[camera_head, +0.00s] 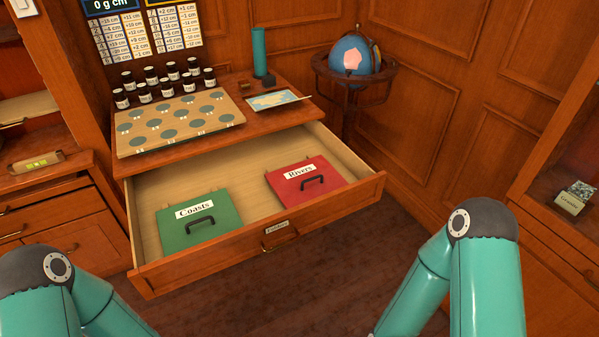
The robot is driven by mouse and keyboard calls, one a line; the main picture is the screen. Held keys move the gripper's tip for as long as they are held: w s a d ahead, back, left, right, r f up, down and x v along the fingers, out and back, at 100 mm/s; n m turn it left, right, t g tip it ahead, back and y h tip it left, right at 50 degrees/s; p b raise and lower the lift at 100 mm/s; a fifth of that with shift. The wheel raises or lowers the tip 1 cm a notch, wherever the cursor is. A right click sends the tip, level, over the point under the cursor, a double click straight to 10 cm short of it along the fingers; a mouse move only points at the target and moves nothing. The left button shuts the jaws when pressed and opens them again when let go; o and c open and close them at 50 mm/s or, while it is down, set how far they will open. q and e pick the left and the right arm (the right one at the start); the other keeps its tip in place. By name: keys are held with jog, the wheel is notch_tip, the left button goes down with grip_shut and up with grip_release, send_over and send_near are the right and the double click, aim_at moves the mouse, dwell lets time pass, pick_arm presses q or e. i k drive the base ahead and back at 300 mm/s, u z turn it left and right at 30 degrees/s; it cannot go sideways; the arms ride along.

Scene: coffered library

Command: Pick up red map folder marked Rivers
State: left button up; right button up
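The red map folder marked Rivers (318,191) lies flat in the right part of an open drawer (165,277). It has a white label and a dark handle on its near side. A green folder marked Coasts (221,226) lies to its left in the same drawer, with a gap of bare drawer floor between them. My two teal arms come in at the lower left and lower right, both short of the drawer. Neither of my grippers is in view, and no arm covers the red folder.
Above the drawer, the cabinet top holds a board with grey-green discs (180,148), several small dark jars (144,94), a teal cylinder (260,52) and a small map sheet (272,100). A globe (354,55) stands behind right. Space above the drawer is clear.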

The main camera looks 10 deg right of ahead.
aim_at(294, 185)
jog(key=z, duration=0.75)
jog(key=i, duration=0.85)
jog(key=z, duration=0.2)
